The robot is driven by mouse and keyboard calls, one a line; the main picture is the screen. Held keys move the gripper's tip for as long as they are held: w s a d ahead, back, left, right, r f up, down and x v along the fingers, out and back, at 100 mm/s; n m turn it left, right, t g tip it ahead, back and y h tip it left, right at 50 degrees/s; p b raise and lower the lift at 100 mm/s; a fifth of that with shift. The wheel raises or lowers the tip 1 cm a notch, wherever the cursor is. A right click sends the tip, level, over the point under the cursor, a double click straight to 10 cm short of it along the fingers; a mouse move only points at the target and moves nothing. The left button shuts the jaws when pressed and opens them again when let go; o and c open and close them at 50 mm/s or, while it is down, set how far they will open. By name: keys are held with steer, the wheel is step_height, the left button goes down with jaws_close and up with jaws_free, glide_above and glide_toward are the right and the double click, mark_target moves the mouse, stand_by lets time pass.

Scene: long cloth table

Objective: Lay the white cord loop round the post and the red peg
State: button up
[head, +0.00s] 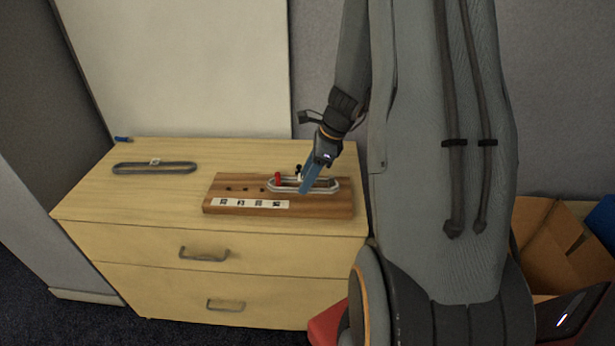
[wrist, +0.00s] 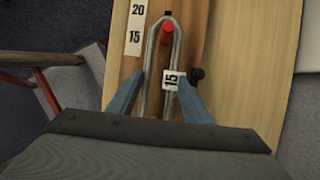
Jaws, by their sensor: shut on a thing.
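The white cord loop (head: 328,191) is stretched long over the wooden board (head: 228,190). The red peg (head: 278,179) shows inside its left end. In the wrist view the loop (wrist: 150,62) runs down both sides of the red peg (wrist: 168,28), its rounded end just past it. The post is not clearly seen; my gripper hides the near part of the loop in the wrist view.
A dark knob (wrist: 197,74) stands beside the loop. The board has a row of dark holes and a number strip (head: 250,203). A cardboard box (head: 545,235) stands right.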

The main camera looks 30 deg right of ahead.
steer(key=shift+f, duration=0.2)
steer(key=shift+f+b, duration=0.3)
steer(key=shift+f, duration=0.05)
steer(key=shift+f, duration=0.2)
steer(key=o, duration=1.1)
steer(key=shift+o, duration=0.2)
steer(key=shift+r, duration=0.15)
steer(key=shift+d+r, duration=0.15)
steer(key=shift+r, duration=0.25)
steer(key=v, duration=0.6)
steer(key=shift+s+r+b, duration=0.3)
steer(key=shift+b, duration=0.05)
